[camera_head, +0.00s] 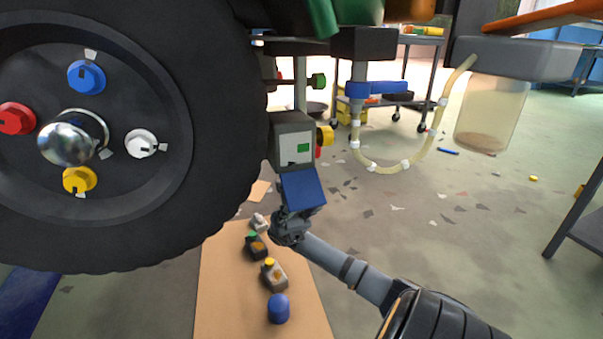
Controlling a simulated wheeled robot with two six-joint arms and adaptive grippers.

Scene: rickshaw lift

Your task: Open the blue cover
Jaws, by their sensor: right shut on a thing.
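The blue cover (303,190) is a small dark blue flap at the lower edge of a grey box (291,132), right of the big wheel. It is tilted, and the box face above it shows a pale panel with a green square. My right gripper (290,216) comes in from the lower right and is shut on the cover's lower left edge. Its fingertips are partly hidden against the cover. My left gripper is not in view.
A large black tire (215,150) fills the left side, close to the box. A cardboard sheet (222,300) below holds several small bottles and a blue cap (278,308). A clear tube and jar (490,115) hang at the right. The floor at right has free room.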

